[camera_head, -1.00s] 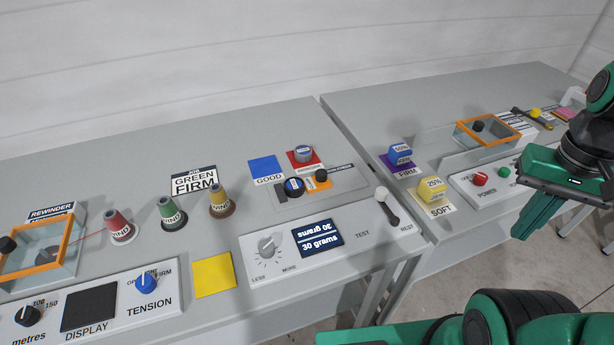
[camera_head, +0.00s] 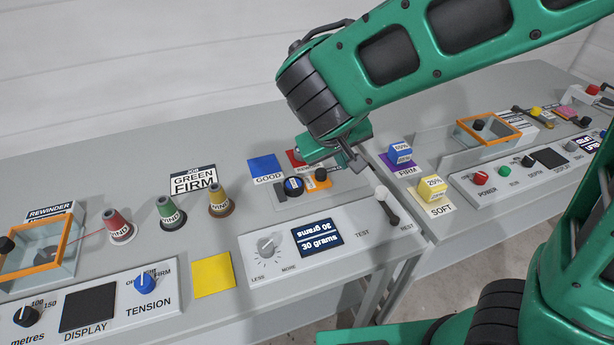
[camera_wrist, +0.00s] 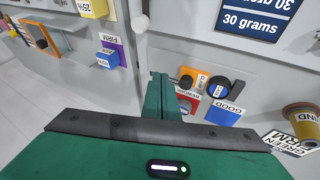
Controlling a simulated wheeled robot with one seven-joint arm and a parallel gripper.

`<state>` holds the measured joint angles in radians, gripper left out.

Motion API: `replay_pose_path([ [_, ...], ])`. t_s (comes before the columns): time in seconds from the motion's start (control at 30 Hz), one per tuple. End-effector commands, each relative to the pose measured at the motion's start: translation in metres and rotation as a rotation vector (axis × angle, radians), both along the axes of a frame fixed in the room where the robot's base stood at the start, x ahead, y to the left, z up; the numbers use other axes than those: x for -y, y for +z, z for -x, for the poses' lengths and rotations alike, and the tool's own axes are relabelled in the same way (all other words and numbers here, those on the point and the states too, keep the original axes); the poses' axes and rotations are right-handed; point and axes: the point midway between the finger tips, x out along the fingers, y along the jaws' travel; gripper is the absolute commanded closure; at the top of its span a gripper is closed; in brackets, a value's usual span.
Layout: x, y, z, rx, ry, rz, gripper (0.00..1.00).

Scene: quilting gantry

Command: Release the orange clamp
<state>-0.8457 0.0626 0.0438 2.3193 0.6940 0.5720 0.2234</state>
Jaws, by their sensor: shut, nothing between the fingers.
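The orange clamp (camera_head: 321,175) is a small orange piece with a dark knob, on the grey plate (camera_head: 342,190) beside a round black holder with a blue-labelled top (camera_head: 293,187). In the wrist view my gripper (camera_wrist: 168,90) shows as two green fingers held together. The red card (camera_head: 293,158) is partly covered by my gripper.
A tester with a 30 grams display (camera_head: 318,237) and a white-knobbed lever (camera_head: 386,200) stands in front. A blue GOOD card (camera_head: 265,168) lies left of the clamp. Blue (camera_head: 401,153) and yellow (camera_head: 432,188) blocks stand right. Cones stand left.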

Motion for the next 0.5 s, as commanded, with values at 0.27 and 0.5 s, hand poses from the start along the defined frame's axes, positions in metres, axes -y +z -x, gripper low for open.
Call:
replay_pose_path([
  [0.27,-0.085,-0.009,0.012,0.078,0.157,0.023,1.00],
  [0.5,-0.094,-0.009,0.014,0.089,0.175,0.023,1.00],
])
